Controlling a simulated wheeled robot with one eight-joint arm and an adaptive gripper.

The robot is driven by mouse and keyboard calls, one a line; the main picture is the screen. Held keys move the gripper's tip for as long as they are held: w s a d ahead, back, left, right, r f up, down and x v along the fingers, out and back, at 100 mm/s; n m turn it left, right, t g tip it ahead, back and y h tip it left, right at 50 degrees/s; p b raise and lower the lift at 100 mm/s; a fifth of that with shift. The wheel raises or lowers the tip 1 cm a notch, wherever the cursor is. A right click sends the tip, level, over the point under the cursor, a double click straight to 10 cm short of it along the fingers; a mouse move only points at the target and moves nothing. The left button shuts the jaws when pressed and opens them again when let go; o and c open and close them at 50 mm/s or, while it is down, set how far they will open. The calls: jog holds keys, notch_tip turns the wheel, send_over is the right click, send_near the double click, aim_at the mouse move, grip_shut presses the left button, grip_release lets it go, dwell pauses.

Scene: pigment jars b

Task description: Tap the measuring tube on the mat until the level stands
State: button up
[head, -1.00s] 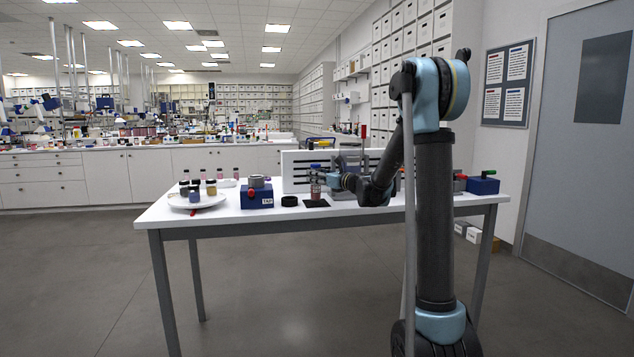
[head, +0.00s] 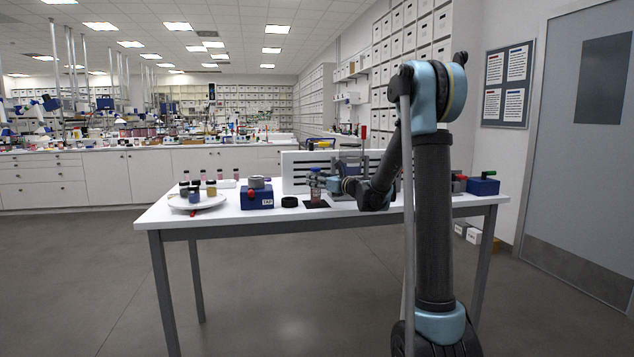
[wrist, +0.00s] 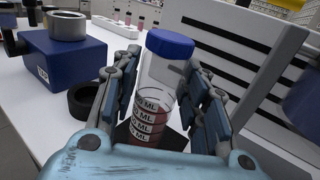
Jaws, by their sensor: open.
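The measuring tube (wrist: 157,88) is clear with a blue cap and ML marks. Dark reddish content shows behind the lower marks; its exact level is hard to read. The tube also shows in the head view (head: 315,188), over the black mat (head: 317,205). The mat shows behind the tube's base in the wrist view (wrist: 175,138). My gripper (wrist: 163,72) is open, with one finger on each side of the tube. I cannot tell whether the fingers touch it. The tube's bottom is hidden behind my gripper, so contact with the mat is unclear.
A blue block labelled TAP (head: 257,200) and a black ring (head: 289,202) stand left of the mat. A white plate with several jars (head: 197,202) is farther left. A white slotted panel (head: 294,165) stands behind. Another blue block (head: 483,187) is at the right end.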

jog(key=shift+c, duration=0.6)
jog(key=c, duration=0.7)
jog(key=shift+r, duration=0.65)
jog(key=o, duration=0.8)
jog(key=shift+f, duration=0.1)
jog(key=shift+f, duration=0.55)
jog(key=shift+c, duration=0.2)
